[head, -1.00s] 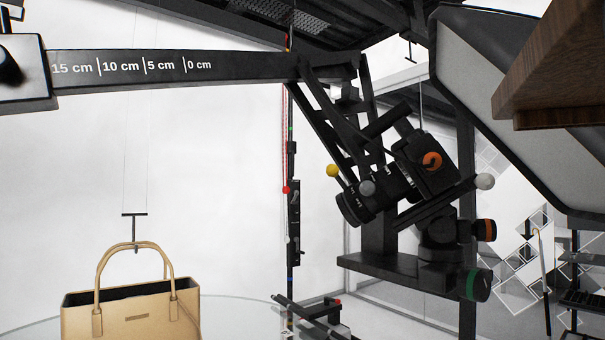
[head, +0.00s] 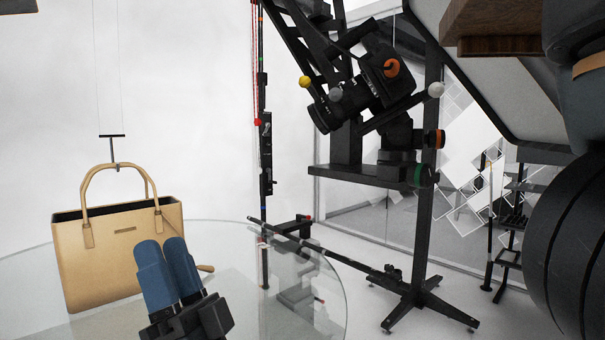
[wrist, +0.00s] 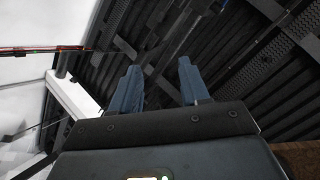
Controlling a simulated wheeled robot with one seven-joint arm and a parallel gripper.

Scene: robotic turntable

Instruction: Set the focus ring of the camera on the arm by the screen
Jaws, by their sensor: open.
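The black camera (head: 385,76) is mounted tilted on a black arm and bracket, right of centre in the head view. Its lens (head: 338,104) points down and left. A ring on the lens carries a grey ball knob (head: 336,95); a yellow ball (head: 305,81) and a white ball (head: 436,90) sit on either side. My gripper (head: 168,268), with blue fingers, is low in front of the tan handbag, well below and left of the camera. Its fingers are apart and empty in the wrist view (wrist: 160,85), which shows the dark ceiling.
A black stand (head: 425,240) rises behind the bracket. A dark-framed panel (head: 520,105) and a wooden edge (head: 490,45) are at the upper right.

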